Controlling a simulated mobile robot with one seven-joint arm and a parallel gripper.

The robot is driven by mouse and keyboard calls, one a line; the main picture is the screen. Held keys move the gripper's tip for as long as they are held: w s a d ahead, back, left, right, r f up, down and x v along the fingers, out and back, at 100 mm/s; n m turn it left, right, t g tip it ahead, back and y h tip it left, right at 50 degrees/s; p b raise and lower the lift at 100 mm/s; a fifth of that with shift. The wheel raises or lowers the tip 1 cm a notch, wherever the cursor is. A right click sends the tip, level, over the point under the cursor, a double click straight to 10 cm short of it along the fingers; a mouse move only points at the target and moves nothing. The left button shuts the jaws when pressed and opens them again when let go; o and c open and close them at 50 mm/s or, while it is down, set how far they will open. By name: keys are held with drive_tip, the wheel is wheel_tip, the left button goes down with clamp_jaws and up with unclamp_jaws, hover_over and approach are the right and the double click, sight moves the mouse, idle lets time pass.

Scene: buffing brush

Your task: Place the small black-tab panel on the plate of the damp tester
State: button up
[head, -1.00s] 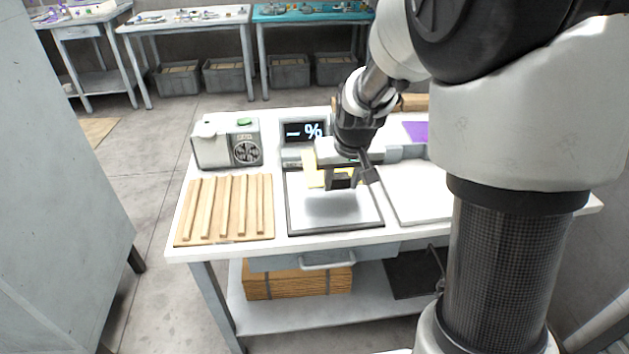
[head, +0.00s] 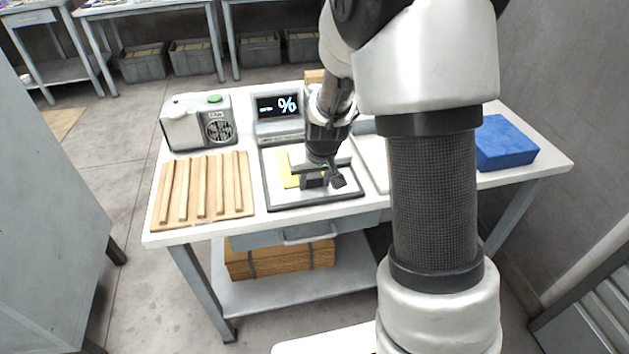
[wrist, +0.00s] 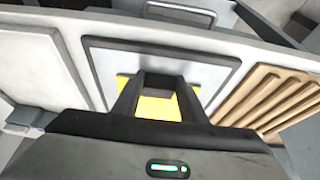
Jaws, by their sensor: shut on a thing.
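The damp tester (head: 278,107) stands on the white bench, with a lit display that shows a % sign. Its dark-rimmed plate (head: 269,201) lies in front of the display. The yellow panel (head: 287,172) is over the plate, partly hidden behind my gripper (head: 314,182). In the wrist view the panel (wrist: 156,108) shows between and beside the fingers. My gripper is shut on its dark tab (wrist: 160,84). The panel is at or just above the plate; I cannot tell whether it touches.
A slatted wooden rack (head: 203,190) lies left of the plate. A grey-white device with a green button (head: 200,122) stands behind the rack. A blue block (head: 503,143) sits at the bench's right. A light pad (head: 372,160) is right of the plate, partly hidden by my arm.

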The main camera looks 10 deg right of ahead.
drive_tip(key=o, duration=0.6)
drive_tip(key=shift+f, duration=0.15)
drive_tip(key=o, duration=0.5)
